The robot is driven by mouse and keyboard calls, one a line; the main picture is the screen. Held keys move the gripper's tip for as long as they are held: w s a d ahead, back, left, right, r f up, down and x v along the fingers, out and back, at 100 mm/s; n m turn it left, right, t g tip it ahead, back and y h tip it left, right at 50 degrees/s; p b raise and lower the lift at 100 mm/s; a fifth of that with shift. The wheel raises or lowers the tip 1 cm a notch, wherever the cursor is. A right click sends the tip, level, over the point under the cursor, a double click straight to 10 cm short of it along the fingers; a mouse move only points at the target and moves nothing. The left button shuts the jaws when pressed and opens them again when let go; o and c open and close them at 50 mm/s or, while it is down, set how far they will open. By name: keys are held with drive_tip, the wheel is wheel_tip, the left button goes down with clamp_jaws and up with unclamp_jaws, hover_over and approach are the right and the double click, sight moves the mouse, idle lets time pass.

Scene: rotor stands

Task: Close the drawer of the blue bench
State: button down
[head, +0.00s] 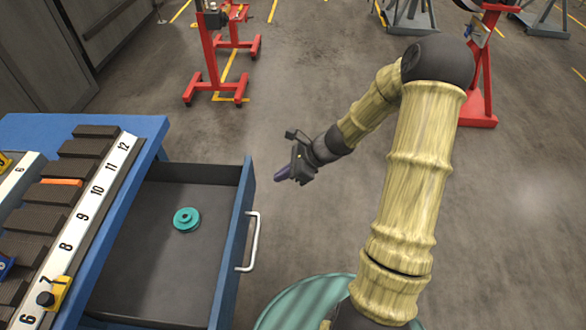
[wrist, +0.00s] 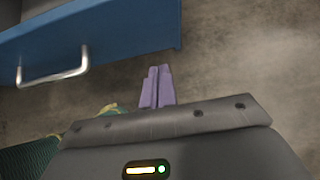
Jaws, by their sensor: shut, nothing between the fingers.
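The blue bench (head: 140,124) stands at the left in the head view. Its drawer (head: 246,190) is pulled out toward the right, with a dark floor and a blue front. A pale metal handle (head: 254,241) is on the drawer front. A teal flanged part (head: 186,219) lies inside the drawer. My gripper (head: 280,175) is to the right of the drawer front near its far end, apart from it, with purple fingers shut and empty. In the wrist view, the fingers (wrist: 157,82) point toward the blue drawer front (wrist: 120,32), and the handle (wrist: 54,74) is at the left.
On the bench top, a numbered white strip (head: 98,188) runs beside dark blocks (head: 45,194) and a yellow clamp-like piece (head: 55,293). Red stands (head: 207,75) are on the floor behind.

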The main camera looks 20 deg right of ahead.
sight(253, 182)
drive_tip(key=a, duration=0.1)
drive_tip(key=w+a+f, duration=0.1)
drive_tip(key=a, duration=0.2)
drive_tip(key=shift+w+a+f, duration=0.3)
drive_tip(key=shift+a+f, duration=0.1)
drive_tip(key=shift+w+a, duration=0.2)
drive_tip(key=shift+a, duration=0.15)
drive_tip(key=shift+a, duration=0.1)
